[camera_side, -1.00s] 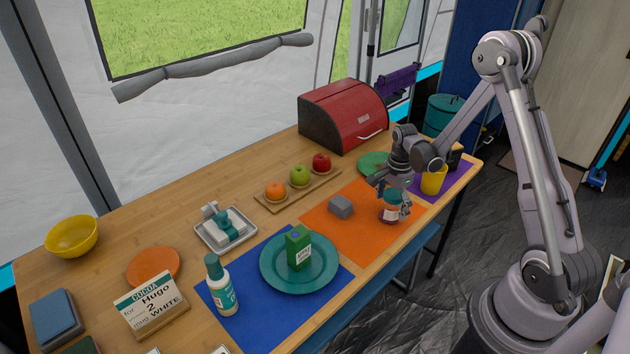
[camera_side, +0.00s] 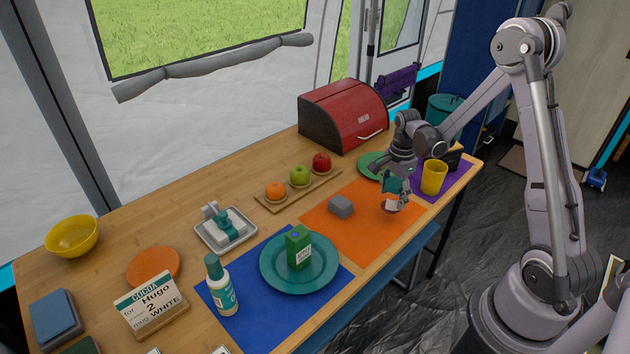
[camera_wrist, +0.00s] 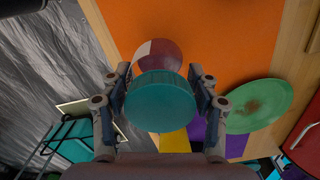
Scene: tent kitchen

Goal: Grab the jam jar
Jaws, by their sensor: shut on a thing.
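The jam jar (camera_side: 389,205) has a teal lid and a body with white and dark red parts. It is at the right part of the orange mat (camera_side: 350,235). My gripper (camera_side: 396,192) is shut on it from above, with the fingers partly hiding it. The jar looks tilted and seems raised a little off the mat. In the wrist view the teal lid of the jam jar (camera_wrist: 165,100) sits between the two fingers of my gripper (camera_wrist: 163,90), and the red-and-white body shows beyond it.
A yellow cup (camera_side: 433,177) stands close to the right on the purple mat. A green plate (camera_side: 370,164) lies behind my gripper, near the red bread box (camera_side: 343,116). A green carton (camera_side: 298,248) stands on a teal plate (camera_side: 276,279).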

